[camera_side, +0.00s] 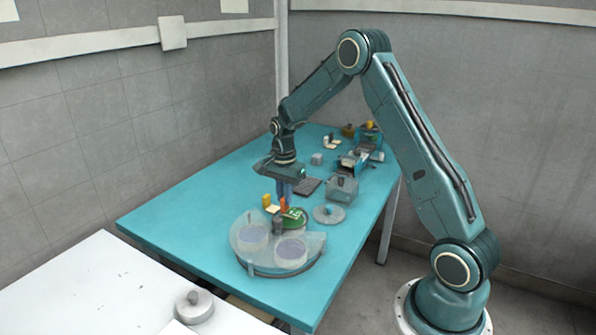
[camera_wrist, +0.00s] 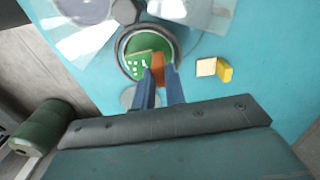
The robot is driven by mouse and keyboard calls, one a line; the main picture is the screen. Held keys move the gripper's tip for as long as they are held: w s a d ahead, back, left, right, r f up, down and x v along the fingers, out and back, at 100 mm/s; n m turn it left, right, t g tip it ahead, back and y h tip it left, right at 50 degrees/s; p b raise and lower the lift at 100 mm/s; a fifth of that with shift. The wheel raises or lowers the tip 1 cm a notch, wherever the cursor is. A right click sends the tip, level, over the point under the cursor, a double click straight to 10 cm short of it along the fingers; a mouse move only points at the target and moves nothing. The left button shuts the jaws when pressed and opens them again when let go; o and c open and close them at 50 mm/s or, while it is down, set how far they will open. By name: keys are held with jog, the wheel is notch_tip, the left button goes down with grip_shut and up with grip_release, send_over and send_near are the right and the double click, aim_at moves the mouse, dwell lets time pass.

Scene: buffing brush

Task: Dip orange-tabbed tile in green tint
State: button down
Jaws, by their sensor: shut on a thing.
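My gripper (camera_side: 284,197) points down over the far part of a round clear holder (camera_side: 314,245). Its two blue fingers (camera_wrist: 159,82) are shut on the orange tab (camera_wrist: 158,68) of a tile. The tile (camera_wrist: 138,63) looks green with white dots and lies across the near part of the green tint dish (camera_wrist: 133,43) in the wrist view. The green dish also shows in the side view (camera_side: 297,218), just right of the fingers. I cannot tell whether the tile touches the tint or is just above it.
A pale tile (camera_wrist: 206,67) with a yellow tab (camera_wrist: 225,72) lies beside the green dish. The holder carries two more dishes with pale purple contents (camera_side: 291,249). A grey round lid-like piece (camera_side: 329,214) and several small devices stand behind. The table's left side is clear.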

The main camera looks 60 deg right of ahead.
jog(key=shift+r, duration=1.8)
jog(key=shift+d, duration=0.1)
